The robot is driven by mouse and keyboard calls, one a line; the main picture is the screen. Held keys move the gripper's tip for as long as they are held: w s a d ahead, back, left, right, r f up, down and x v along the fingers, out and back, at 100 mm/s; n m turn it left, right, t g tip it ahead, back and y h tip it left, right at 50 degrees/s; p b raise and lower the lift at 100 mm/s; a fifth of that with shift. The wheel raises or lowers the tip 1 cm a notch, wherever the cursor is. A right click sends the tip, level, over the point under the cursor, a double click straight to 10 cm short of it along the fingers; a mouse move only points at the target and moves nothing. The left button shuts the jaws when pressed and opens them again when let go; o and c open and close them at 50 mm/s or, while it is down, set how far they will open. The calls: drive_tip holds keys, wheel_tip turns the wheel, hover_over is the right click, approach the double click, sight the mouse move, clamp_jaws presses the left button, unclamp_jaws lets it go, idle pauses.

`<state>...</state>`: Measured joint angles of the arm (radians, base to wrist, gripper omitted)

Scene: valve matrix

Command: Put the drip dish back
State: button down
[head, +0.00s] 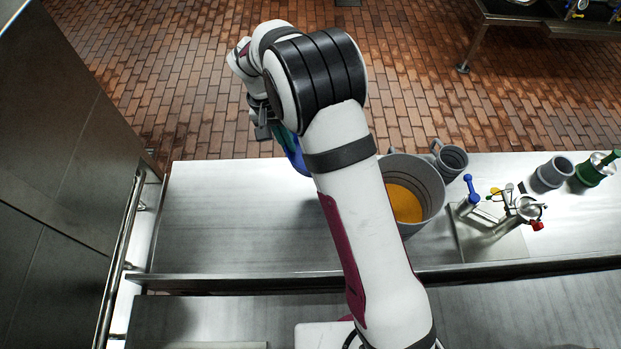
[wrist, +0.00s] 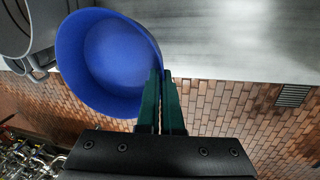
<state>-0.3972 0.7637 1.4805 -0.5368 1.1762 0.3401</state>
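The blue round dish (wrist: 105,60), which I take to be the drip dish, fills the upper left of the wrist view. Its open side faces the camera and it looks empty. My gripper (wrist: 163,78) has two green fingers, close together, with the dish's rim between their tips. In the head view, a strip of the blue dish (head: 297,156) shows beside my arm at the counter's far edge; my arm hides the rest of it. My gripper (head: 281,137) is mostly hidden there too.
A grey bucket with orange contents (head: 426,172) and a grey mug (head: 452,160) stand right of my arm. A valve assembly (head: 500,215), a grey cup (head: 552,174) and a green-based item (head: 596,168) are farther right. The counter's left part (head: 225,220) is clear.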

drive_tip(key=f, duration=0.4)
drive_tip(key=a+f, duration=0.1)
drive_tip(key=f, duration=0.7)
drive_tip(key=shift+a+f, duration=0.1)
drive_tip(key=shift+a, duration=0.05)
drive_tip(key=shift+f, duration=0.1)
drive_tip(key=c, duration=1.1)
unclamp_jaws()
